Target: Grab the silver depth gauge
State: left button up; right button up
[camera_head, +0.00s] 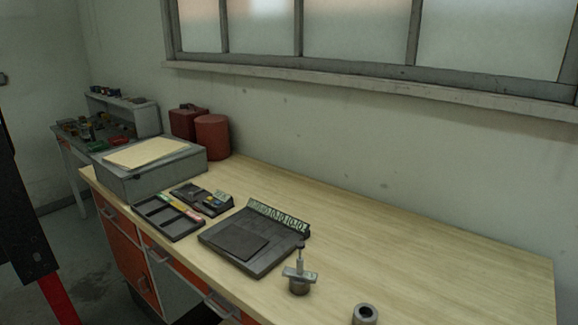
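A silver depth gauge (300,274) stands upright near the front edge of the wooden workbench (420,235). It has a thin stem with a dark top, a flat crossbar and a round base. It is just right of a dark tray. Nothing is holding it. Neither of my grippers is in view.
A short metal cylinder (365,314) stands right of the gauge at the picture's bottom. A dark tray with a number strip (255,240), organiser trays (167,217), a grey box (150,178) and a red canister (212,137) are further left. The bench's right side is clear.

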aim_at(299, 273)
jog(key=z, duration=0.4)
jog(key=j+z, duration=0.15)
jog(key=z, duration=0.25)
jog(key=j+z, duration=0.1)
jog(key=z, duration=0.75)
jog(key=k+j+z, duration=0.2)
jog(key=j+z, duration=0.15)
jog(key=k+j+z, duration=0.25)
jog(key=j+z, duration=0.15)
jog(key=k+j+z, duration=0.45)
jog(key=k+j, duration=0.55)
jog(key=k, duration=0.15)
